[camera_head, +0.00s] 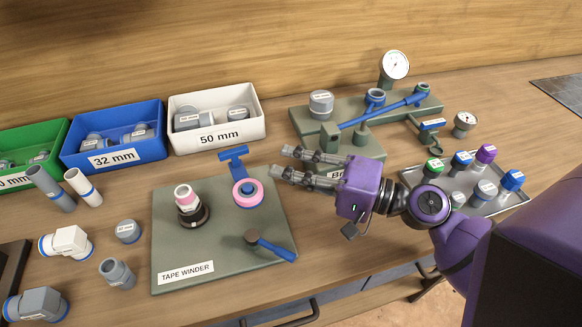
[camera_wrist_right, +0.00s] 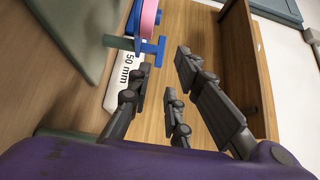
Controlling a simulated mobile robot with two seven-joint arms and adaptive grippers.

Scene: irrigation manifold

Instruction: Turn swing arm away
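On the green tape winder board (camera_head: 222,250), a blue T-shaped arm (camera_head: 233,154) stands at the back beside the pink tape roll (camera_head: 246,193). A blue bar (camera_head: 378,110) lies across the green manifold bench; I cannot tell for sure which is the swing arm. My right gripper (camera_head: 281,162) is open and empty, its fingers pointing left, to the right of the T-shaped arm and apart from it. In the right wrist view, the spread fingers (camera_wrist_right: 165,76) show with the blue T-shaped arm (camera_wrist_right: 150,48) beyond them. My left gripper is not in view.
White 50 mm (camera_head: 218,136), blue 32 mm (camera_head: 115,157) and green (camera_head: 20,181) bins stand along the back. A dark-headed tool with a blue handle (camera_head: 272,248) lies on the board. A tray of coloured caps (camera_head: 490,208) is at right. Loose fittings lie at left.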

